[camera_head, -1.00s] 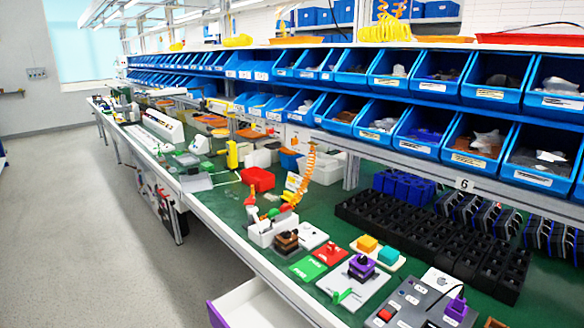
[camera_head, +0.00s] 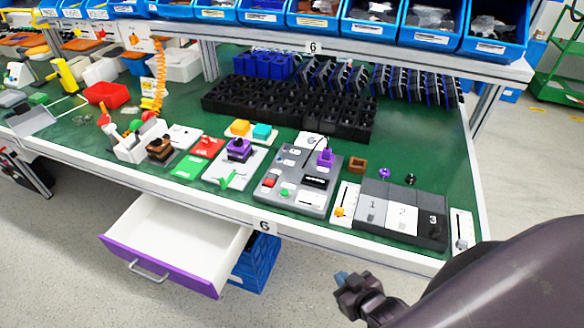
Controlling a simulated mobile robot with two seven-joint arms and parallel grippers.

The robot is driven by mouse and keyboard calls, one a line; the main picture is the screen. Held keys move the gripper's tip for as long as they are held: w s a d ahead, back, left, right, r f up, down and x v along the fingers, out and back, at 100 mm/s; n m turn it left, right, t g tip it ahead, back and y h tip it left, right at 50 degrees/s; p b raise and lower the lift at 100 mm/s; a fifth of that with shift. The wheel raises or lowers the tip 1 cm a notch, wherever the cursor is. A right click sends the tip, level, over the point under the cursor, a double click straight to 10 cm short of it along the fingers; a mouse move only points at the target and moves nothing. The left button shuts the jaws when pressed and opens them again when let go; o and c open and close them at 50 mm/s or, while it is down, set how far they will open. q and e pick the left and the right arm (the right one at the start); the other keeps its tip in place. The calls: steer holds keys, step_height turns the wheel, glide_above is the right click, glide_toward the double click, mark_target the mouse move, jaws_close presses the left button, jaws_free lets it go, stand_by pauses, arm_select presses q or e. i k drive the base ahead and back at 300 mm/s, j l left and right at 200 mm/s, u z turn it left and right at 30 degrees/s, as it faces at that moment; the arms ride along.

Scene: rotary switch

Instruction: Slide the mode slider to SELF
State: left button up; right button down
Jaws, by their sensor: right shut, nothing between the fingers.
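Two narrow white slider panels stand near the front edge of the green bench. One has an orange knob (camera_head: 339,211) low on its white plate (camera_head: 347,195), left of the numbered boxes. The other white panel (camera_head: 462,229) is at the bench's right end, partly next to my arm. Their labels are too small to read, so I cannot tell which is the mode slider or where SELF is. My right gripper (camera_head: 345,283) is shut and empty, in front of and below the bench edge, apart from both panels. My left gripper is out of view.
A grey control box (camera_head: 283,203) with buttons and a purple plug (camera_head: 326,158) sits left of the panels. Boxes numbered 1, 2, 3 (camera_head: 402,217) lie between the panels. An open drawer (camera_head: 185,226) sticks out below. Black racks (camera_head: 290,112) stand behind.

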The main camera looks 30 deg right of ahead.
mark_target(316, 203)
steer(key=z, duration=1.05)
